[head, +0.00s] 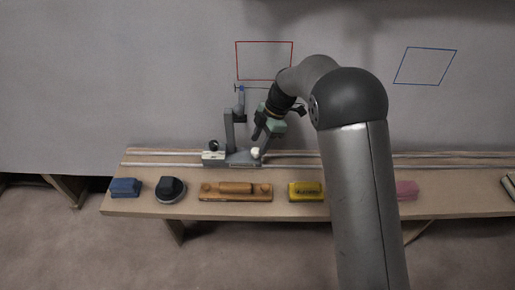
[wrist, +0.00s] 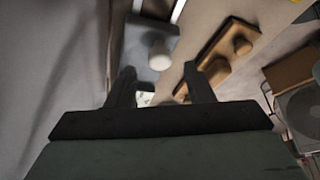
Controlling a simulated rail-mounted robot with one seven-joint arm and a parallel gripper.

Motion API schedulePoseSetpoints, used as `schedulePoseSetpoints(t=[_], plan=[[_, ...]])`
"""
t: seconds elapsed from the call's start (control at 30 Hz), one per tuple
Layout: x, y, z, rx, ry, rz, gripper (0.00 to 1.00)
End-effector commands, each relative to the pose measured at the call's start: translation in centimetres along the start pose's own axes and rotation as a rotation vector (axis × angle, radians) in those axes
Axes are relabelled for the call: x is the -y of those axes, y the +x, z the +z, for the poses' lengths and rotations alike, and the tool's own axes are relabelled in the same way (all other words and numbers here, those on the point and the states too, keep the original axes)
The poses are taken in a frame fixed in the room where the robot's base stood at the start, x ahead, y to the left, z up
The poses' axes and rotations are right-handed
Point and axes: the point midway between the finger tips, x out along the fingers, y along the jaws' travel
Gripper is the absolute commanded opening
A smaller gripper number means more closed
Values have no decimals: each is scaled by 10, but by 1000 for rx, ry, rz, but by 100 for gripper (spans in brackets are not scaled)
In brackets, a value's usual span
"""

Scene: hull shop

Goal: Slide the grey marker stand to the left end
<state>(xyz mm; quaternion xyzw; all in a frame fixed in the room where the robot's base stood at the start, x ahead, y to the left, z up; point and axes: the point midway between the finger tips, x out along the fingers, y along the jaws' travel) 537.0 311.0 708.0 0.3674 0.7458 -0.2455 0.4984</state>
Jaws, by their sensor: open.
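The grey marker stand (head: 229,130) sits on the rails along the back of the bench, left of my arm. It has an upright post with a blue-tipped marker at the top, a black knob at its left and a white knob (head: 256,153) at its right. My gripper (head: 262,136) is open, just above and right of the stand's base. In the wrist view the white knob (wrist: 160,55) shows beyond my open fingers (wrist: 160,82), on the grey base. Nothing is seen between the fingers. I cannot tell whether any finger touches the stand.
The rails (head: 165,158) run left of the stand and look clear. Along the bench front are a blue block (head: 125,187), a black round tool (head: 171,189), a wooden tool (head: 235,190), a yellow block (head: 305,191) and a pink block (head: 406,190). A red outline (head: 264,42) marks the wall.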

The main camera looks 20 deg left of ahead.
Motion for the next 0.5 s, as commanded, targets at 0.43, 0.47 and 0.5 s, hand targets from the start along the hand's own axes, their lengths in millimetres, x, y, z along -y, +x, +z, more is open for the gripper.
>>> schedulePoseSetpoints(t=[0.43,0.47,0.5], plan=[[0,29,0,0,0,1,48],[0,29,0,0,0,1,48],[0,29,0,0,0,1,48]])
